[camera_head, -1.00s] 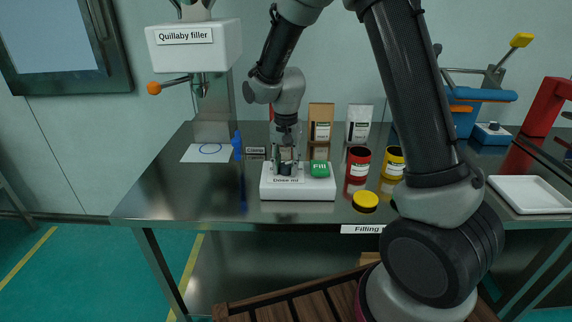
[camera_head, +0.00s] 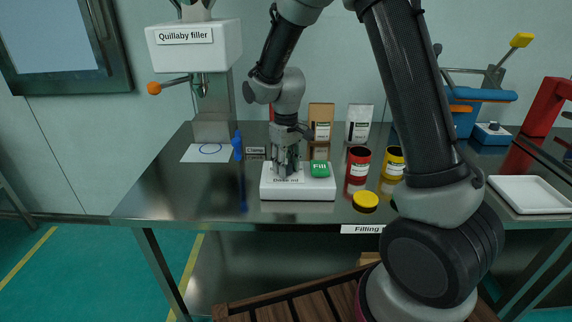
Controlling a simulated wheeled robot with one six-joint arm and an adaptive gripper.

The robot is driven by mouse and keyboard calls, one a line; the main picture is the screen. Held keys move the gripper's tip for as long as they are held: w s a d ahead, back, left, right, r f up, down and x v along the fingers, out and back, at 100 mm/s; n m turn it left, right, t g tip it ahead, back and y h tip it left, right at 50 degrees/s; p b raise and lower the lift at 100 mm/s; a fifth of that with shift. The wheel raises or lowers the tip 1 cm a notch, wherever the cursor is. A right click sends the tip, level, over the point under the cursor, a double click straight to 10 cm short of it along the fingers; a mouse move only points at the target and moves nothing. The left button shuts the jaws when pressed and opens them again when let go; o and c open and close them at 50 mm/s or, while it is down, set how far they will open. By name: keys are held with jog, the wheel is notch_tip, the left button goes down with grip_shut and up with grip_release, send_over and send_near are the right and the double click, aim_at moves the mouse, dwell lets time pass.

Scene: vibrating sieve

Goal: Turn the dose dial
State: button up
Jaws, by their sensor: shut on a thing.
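The dose dial sits on the left half of a white control box (camera_head: 308,191) on the steel table. The dial is hidden behind my gripper's fingers, and the label "Dose ml" is partly covered. My gripper (camera_head: 286,170) points down over the box and is shut on the dial. A green "Fill" button (camera_head: 320,168) is on the right of the same box, just right of my gripper.
The Quillaby filler (camera_head: 195,45) with an orange-knobbed lever stands at the back left. A red can (camera_head: 358,162), a yellow can (camera_head: 393,162) and a yellow lid (camera_head: 366,200) are right of the box. A white tray (camera_head: 532,194) lies far right.

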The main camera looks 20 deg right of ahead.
jog(key=n, duration=0.4)
jog(key=shift+n, duration=0.4)
dwell(0.4)
jog(key=o, duration=1)
jog(key=shift+o, duration=0.2)
notch_tip(320, 180, up, 12)
